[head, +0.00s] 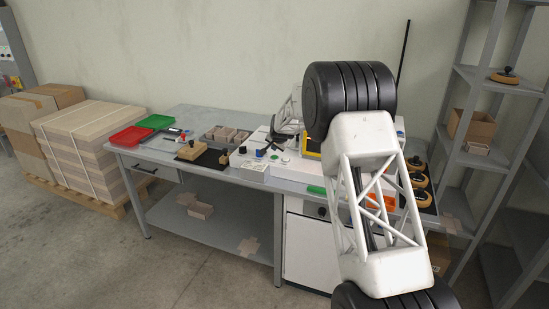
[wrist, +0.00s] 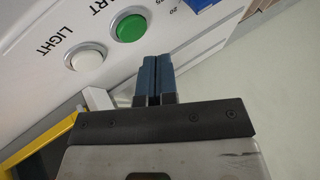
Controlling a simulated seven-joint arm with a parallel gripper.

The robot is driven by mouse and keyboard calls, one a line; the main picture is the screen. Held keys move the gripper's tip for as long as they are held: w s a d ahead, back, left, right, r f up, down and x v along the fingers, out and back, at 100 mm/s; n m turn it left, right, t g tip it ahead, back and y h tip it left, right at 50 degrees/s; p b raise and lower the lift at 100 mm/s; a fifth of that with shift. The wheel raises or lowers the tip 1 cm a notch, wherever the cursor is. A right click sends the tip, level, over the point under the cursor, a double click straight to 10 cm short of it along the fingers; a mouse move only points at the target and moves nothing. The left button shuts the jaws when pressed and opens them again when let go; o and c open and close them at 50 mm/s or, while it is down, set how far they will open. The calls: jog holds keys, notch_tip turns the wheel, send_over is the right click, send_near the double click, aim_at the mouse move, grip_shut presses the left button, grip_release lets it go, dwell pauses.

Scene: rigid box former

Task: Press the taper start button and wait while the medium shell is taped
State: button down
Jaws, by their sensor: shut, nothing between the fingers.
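In the wrist view a green round button (wrist: 131,27) sits in a metal ring on a white panel. The label beside it is cut off and reads "ART". My gripper (wrist: 155,60) is shut and empty. Its blue fingertips show just below the green button in the picture and do not cover it; their height off the panel is hard to tell. In the head view my arm hides much of the white machine (head: 268,172).
A white button (wrist: 87,58) labelled LIGHT is beside the green one. A yellow-edged frame (wrist: 40,145) lies at the wrist view's lower left. Red (head: 131,136) and green (head: 156,122) trays are on the table's left. A shelf rack (head: 492,80) stands right.

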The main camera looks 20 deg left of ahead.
aim_at(276, 156)
jog(key=shift+f, duration=0.5)
jog(key=shift+f, duration=0.9)
dwell(3.0)
jog(key=shift+r, duration=0.8)
jog(key=shift+r, duration=0.2)
jog(key=shift+r, duration=2.35)
jog(key=shift+d+r, duration=0.1)
